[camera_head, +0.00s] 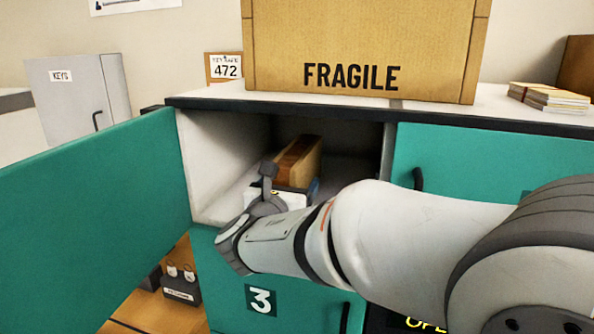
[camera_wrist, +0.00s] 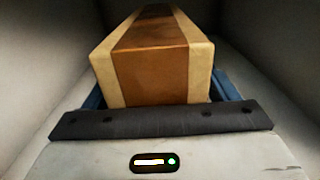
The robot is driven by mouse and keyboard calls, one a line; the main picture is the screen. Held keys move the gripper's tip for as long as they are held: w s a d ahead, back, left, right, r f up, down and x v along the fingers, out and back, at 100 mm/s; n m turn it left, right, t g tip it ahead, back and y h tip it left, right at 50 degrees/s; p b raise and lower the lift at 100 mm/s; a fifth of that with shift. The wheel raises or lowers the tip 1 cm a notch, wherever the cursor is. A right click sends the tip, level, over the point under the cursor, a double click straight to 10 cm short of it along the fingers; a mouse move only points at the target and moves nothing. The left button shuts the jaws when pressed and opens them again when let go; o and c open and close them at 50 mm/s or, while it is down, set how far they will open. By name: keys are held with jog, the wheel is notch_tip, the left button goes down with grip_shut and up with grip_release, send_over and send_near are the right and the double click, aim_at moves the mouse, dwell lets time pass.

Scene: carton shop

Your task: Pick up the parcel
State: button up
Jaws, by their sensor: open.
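The parcel (camera_head: 300,160) is a tan cardboard box with a wide brown band along its top. It lies inside the open compartment (camera_head: 225,150) of the teal cabinet. In the wrist view the parcel (camera_wrist: 150,60) points lengthwise away from me, its near end face close to my gripper's dark front bar. My gripper (camera_head: 292,192) reaches into the compartment. In the wrist view my gripper (camera_wrist: 158,92) is open, with a blue finger showing low on each side of the parcel's near end. I cannot tell whether the fingers touch it. The compartment floor below is mostly hidden.
A teal door (camera_head: 85,205) stands open at the left. A closed teal door (camera_head: 490,170) is at the right. A large FRAGILE carton (camera_head: 365,40) stands on the cabinet top. Drawer 3 (camera_head: 262,300) is below. Grey compartment walls (camera_wrist: 270,50) flank my gripper.

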jog(key=c, duration=1.5)
jog(key=shift+c, duration=0.3)
jog(key=shift+r, duration=0.1)
